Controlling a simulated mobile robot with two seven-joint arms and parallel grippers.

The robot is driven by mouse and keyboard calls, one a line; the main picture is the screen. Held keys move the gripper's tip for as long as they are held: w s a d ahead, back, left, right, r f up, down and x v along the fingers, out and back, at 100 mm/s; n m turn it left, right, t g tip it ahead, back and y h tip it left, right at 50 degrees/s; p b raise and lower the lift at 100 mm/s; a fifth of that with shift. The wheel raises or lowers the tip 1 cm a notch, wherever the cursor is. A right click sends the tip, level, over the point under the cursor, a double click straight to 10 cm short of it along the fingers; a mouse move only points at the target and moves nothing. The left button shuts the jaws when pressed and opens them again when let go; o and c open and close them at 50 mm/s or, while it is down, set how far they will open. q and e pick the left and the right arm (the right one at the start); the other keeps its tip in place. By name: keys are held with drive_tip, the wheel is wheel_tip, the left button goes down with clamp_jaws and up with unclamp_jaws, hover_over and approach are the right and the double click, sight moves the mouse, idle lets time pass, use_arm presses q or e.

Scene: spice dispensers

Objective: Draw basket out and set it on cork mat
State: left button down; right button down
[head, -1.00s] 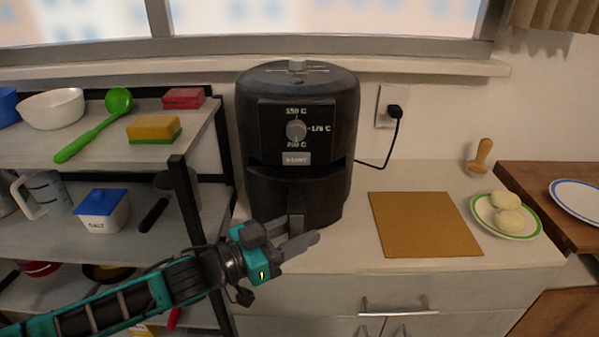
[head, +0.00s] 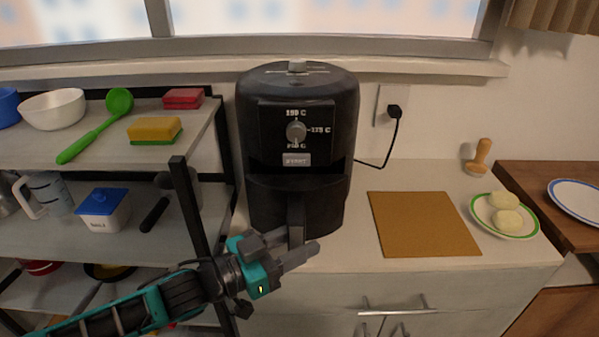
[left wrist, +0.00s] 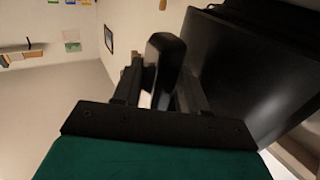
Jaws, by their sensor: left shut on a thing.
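The black air fryer (head: 340,110) stands on the counter against the wall. Its basket (head: 325,205) is in the lower part of the body, its front standing slightly forward under a dark gap. My left gripper (head: 293,246) is shut on the basket's upright handle (head: 296,213), one finger on each side. In the left wrist view the dark handle (left wrist: 164,60) rises between the fingers, beside the dark basket front (left wrist: 240,75). The brown cork mat (head: 423,224) lies flat and bare on the counter, right of the fryer. My right gripper is not in view.
A plate (head: 484,222) with pale round pieces sits just right of the mat, with a wooden stamp-like tool (head: 480,157) behind. A shelf rack (head: 190,215) holding kitchenware stands close on the left. Counter between fryer and mat is clear.

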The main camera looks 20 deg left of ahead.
use_arm(q)
drive_tip(key=shift+s+d+p, duration=0.25)
drive_tip(key=shift+s+p, duration=0.1)
drive_tip(key=shift+s, duration=0.5)
drive_tip(key=shift+s+d+p, duration=0.2)
drive_tip(key=shift+s+p, duration=0.1)
drive_tip(key=shift+s, duration=0.55)
drive_tip(key=shift+s+d+p, duration=0.25)
drive_tip(key=shift+s+p, duration=0.1)
drive_tip(key=shift+s, duration=0.5)
drive_tip(key=shift+s+d+p, duration=0.15)
drive_tip(key=shift+s+d, duration=0.05)
drive_tip(key=shift+s, duration=0.5)
drive_tip(key=shift+s+d+p, duration=0.15)
drive_tip(key=shift+s+d, duration=0.05)
drive_tip(key=shift+s, duration=0.45)
drive_tip(key=shift+s+d, duration=0.2)
drive_tip(key=shift+s, duration=0.55)
drive_tip(key=shift+s+d, duration=0.2)
drive_tip(key=shift+s, duration=0.5)
drive_tip(key=shift+s+d+r, duration=0.1)
drive_tip(key=shift+s+d, duration=0.2)
drive_tip(key=shift+s, duration=0.6)
drive_tip(key=shift+s+d+r, duration=0.1)
drive_tip(key=shift+s+d, duration=0.15)
drive_tip(key=shift+s, duration=0.65)
